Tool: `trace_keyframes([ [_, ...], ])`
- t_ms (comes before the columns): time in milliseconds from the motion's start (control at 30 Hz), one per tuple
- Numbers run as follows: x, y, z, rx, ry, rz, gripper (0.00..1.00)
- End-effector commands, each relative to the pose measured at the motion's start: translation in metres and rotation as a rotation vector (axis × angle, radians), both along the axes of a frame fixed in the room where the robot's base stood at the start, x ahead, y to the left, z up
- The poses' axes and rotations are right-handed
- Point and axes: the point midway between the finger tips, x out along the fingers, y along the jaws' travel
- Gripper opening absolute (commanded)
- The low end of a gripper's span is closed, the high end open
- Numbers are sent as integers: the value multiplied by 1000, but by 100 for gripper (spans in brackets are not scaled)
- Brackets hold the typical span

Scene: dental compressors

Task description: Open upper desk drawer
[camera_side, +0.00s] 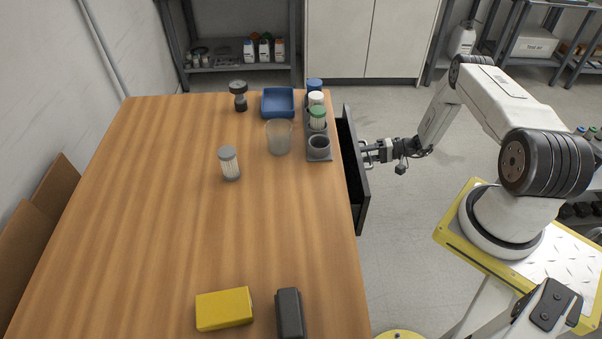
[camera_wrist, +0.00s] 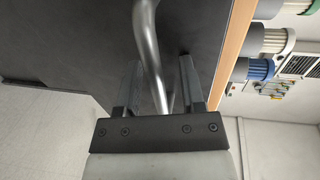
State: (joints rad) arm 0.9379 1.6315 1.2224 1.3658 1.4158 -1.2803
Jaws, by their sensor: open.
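The upper desk drawer (camera_side: 352,175) has a dark front at the right edge of the wooden desk (camera_side: 150,200). My gripper (camera_side: 370,152) is at the drawer front. In the wrist view, the curved metal drawer handle (camera_wrist: 150,60) runs between the two fingers of my gripper (camera_wrist: 160,80). The fingers are apart on either side of the handle, and I see the dark drawer front (camera_wrist: 70,45) behind it. Whether a finger touches the handle I cannot tell.
A grey rack (camera_side: 318,155) with several capped containers stands near the desk's right edge. A blue tray (camera_side: 278,103), a clear beaker (camera_side: 279,138), a filter cartridge (camera_side: 229,164), a yellow box (camera_side: 224,309) and a dark case (camera_side: 289,313) are on the desk.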

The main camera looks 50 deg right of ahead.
Motion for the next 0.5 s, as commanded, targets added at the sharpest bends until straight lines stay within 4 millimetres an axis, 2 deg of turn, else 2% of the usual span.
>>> trace_keyframes([
  [200, 23, 23, 0, -1, -1, 2, 51],
  [500, 45, 45, 0, -2, 0, 2, 51],
])
